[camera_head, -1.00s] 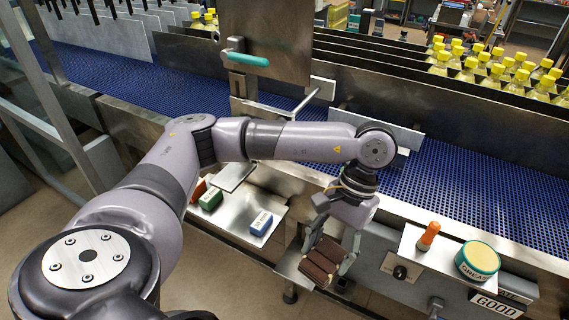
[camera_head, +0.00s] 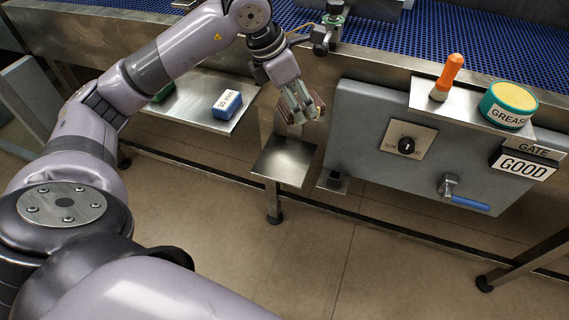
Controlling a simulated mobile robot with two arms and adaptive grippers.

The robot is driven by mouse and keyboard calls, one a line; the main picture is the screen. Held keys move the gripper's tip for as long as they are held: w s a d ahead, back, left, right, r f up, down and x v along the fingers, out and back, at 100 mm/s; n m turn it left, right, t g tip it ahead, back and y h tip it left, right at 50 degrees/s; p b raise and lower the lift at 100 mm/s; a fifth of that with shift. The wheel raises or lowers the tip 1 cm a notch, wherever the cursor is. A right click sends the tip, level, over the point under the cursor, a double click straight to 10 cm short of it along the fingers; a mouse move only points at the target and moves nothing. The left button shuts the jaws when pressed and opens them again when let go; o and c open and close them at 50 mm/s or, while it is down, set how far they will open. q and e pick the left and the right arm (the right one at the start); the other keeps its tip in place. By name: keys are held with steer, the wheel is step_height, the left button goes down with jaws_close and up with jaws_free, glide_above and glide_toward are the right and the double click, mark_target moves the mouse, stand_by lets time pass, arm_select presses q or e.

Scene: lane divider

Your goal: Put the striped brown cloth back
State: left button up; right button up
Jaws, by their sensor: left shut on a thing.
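My left gripper (camera_head: 301,107) is shut on the striped brown cloth (camera_head: 318,106), which shows only in part between and behind the fingers. The gripper points downward and holds the cloth above and a little right of a small bare metal shelf (camera_head: 285,161), apart from the shelf's surface as far as I can tell. My right gripper is not in view.
At right are a grey panel with a knob (camera_head: 406,146), a blue-handled valve (camera_head: 466,200), an orange marker (camera_head: 447,77) and a grease tin (camera_head: 508,104). The blue conveyor (camera_head: 400,50) runs behind.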

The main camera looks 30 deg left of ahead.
arm_select(q)
steer(key=a+n+y+b, duration=0.1)
steer(key=n, duration=0.2)
steer(key=w+a+f+n+y+b, duration=0.1)
steer(key=a+n+b, duration=0.1)
steer(key=n, duration=0.1)
steer(key=w+a+f+n+y+b, duration=0.1)
steer(key=a+n+b, duration=0.1)
steer(key=n, duration=0.1)
steer(key=shift+w+f+n+t+y, duration=0.1)
steer(key=shift+f+n+t+y, duration=0.2)
steer(key=shift+y, duration=0.1)
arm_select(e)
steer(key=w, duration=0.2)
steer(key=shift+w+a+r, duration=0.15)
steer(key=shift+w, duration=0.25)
arm_select(q)
steer(key=shift+d+f, duration=0.1)
step_height(320, 180, down, 15)
steer(key=b, duration=0.2)
steer(key=shift+b, duration=0.3)
step_height(320, 180, down, 4)
steer(key=shift+r+b, duration=0.25)
steer(key=shift+b, duration=0.1)
steer(key=shift+f, duration=0.5)
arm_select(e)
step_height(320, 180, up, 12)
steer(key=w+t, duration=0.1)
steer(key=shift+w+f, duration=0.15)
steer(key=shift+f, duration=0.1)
